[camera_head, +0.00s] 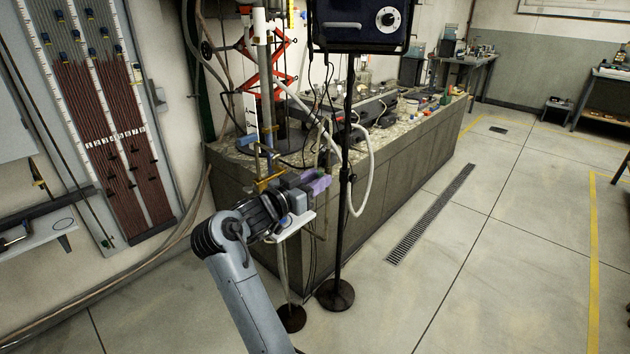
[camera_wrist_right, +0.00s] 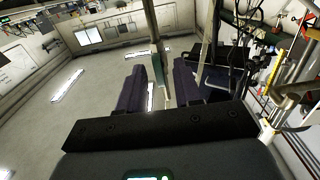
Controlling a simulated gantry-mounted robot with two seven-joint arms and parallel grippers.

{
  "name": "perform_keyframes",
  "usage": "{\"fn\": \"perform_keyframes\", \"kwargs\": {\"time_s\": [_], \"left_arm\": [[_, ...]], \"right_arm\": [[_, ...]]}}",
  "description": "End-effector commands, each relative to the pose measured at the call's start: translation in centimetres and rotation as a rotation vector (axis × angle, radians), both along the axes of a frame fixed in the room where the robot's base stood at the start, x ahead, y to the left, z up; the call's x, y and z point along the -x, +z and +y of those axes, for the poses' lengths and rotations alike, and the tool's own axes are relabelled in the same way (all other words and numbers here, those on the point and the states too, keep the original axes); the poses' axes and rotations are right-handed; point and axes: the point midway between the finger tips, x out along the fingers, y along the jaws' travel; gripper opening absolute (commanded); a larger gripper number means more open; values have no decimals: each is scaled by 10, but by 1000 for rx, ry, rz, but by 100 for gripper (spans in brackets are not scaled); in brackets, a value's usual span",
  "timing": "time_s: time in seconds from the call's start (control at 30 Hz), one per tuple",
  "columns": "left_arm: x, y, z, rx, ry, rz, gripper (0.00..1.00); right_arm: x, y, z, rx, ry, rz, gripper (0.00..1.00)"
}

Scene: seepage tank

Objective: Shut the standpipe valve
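My right gripper (camera_head: 318,183) has purple fingers and is held out at the near end of the stone-topped bench. In the right wrist view its two dark fingers (camera_wrist_right: 158,82) stand apart, with a thin upright pole showing between them; I cannot tell how far beyond them it is. The grey standpipe (camera_head: 262,55) rises left of the gripper. A brass-coloured fitting (camera_head: 268,183) is low on the pipework, just left of the gripper, and a blue piece (camera_head: 247,141) is higher up. I cannot tell which is the valve handle or its position. My left gripper is out of view.
A black stand (camera_head: 347,130) with a round base (camera_head: 335,295) rises beside the gripper and carries a dark box with a dial (camera_head: 388,19). A white hose (camera_head: 367,180) loops down there. The bench (camera_head: 395,160) runs back, cluttered on top. The floor to the right is clear.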

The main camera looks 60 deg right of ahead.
Motion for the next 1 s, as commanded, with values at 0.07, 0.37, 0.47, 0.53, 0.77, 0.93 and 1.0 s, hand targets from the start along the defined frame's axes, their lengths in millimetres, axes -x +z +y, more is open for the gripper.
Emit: {"fn": "perform_keyframes", "kwargs": {"time_s": [0.07, 0.37, 0.47, 0.53, 0.77, 0.93, 1.0], "left_arm": [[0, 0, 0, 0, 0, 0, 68], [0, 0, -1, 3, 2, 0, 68], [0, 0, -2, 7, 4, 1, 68], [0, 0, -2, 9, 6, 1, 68], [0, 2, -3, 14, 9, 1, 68], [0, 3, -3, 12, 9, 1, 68], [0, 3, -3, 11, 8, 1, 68]], "right_arm": [[0, 0, 0, 0, 0, 0, 21], [0, 0, 0, 0, 0, 0, 0], [0, 0, 0, 1, 0, -3, 0], [0, 0, 0, 2, 0, -11, 0], [0, 0, 0, 16, 0, -86, 0], [0, 0, 1, 34, 1, -201, 0], [1, 0, 1, 45, 0, -261, 0]]}}
